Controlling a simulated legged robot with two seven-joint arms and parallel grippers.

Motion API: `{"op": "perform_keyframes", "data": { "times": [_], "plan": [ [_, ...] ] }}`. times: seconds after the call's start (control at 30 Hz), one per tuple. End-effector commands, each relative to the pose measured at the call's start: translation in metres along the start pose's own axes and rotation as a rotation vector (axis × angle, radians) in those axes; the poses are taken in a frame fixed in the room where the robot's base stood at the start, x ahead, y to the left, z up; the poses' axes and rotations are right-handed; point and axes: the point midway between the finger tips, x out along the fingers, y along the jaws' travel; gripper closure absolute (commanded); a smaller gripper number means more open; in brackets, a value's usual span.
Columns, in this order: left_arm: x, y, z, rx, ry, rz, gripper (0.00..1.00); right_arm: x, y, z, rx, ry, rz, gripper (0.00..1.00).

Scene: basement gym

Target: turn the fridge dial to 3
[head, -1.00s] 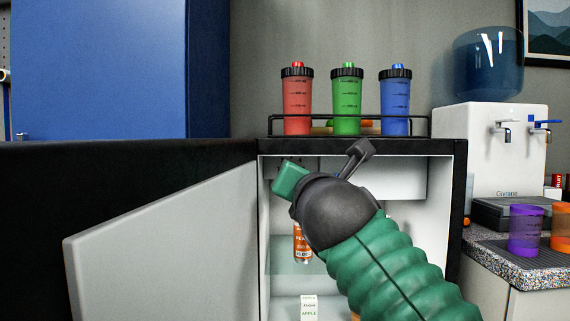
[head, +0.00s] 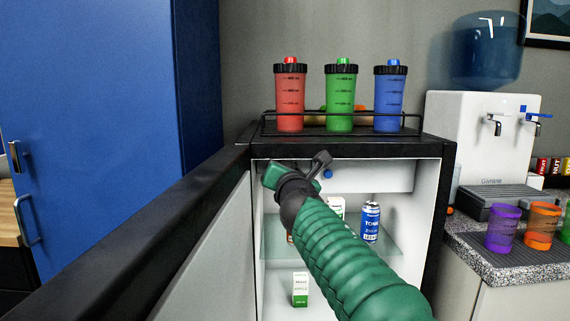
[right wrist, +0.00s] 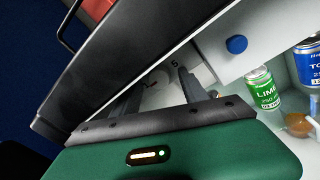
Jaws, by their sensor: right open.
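The open fridge (head: 448,200) stands ahead with its door (head: 215,250) swung to the left. My right gripper (head: 297,170) is at the top of the fridge opening, its arm covering part of the interior. In the right wrist view its two fingers (right wrist: 158,84) are open, on either side of a pale round dial (right wrist: 160,76) on the white upper panel. A "5" is printed beside the dial. Contact and the pointer setting cannot be made out. In the head view the gripper hides the dial. My left gripper is out of view.
A blue round knob (right wrist: 236,44) is on the panel beside the gripper. A green can (right wrist: 262,90) and a blue can (head: 370,222) stand on the glass shelf. A carton (head: 300,288) stands below. Red, green and blue bottles stand in a rack (head: 420,125) on top.

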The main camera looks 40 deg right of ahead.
Motion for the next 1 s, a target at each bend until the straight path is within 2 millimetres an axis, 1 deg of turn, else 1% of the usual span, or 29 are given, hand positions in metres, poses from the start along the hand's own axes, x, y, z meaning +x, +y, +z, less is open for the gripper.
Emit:
{"op": "perform_keyframes", "data": {
  "times": [0.2, 0.23, 0.6, 1.0],
  "plan": [
    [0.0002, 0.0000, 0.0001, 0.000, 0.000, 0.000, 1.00, 0.0008, -0.0002, -0.0004, 0.001, 0.000, 0.000, 0.49],
    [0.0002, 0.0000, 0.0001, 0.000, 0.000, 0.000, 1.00, 0.0008, -0.0003, -0.0004, 0.001, 0.000, 0.000, 0.51],
    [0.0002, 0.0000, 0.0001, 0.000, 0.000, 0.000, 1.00, 0.0006, -0.0004, -0.0005, 0.000, 0.000, -0.001, 1.00],
    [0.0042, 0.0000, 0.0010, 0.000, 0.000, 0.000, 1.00, 0.0006, -0.0013, -0.0018, 0.038, -0.003, 0.000, 1.00]
  ]
}}
